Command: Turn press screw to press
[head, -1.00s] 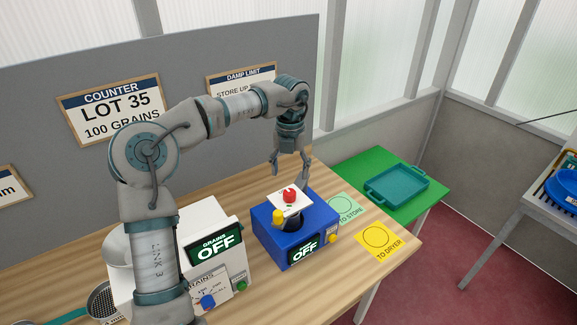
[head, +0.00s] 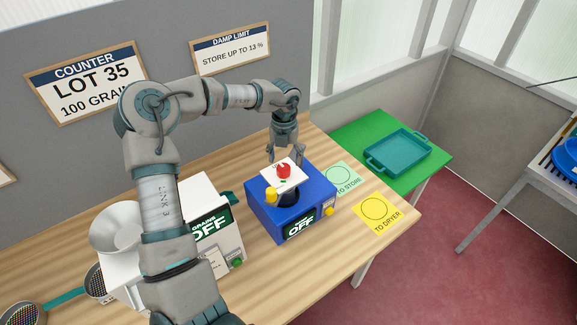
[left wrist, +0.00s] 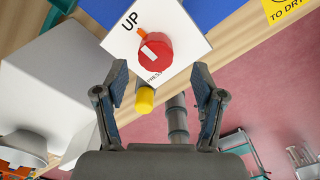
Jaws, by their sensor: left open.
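The press screw is a red knob (head: 284,171) with a white mark, on a white plate (head: 272,184) on top of the blue machine (head: 262,215). In the left wrist view the red knob (left wrist: 155,52) sits on the plate (left wrist: 183,28), which reads "UP" and "PRESS". A yellow knob (head: 271,194) stands beside it. My right gripper is not in view.
A white grain counter (head: 215,215) showing "OFF" stands left of the blue machine, whose display also shows "OFF". Green (head: 343,177) and yellow (head: 375,211) marked pads lie to the right. A teal tray (head: 398,150) sits on a green table beyond.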

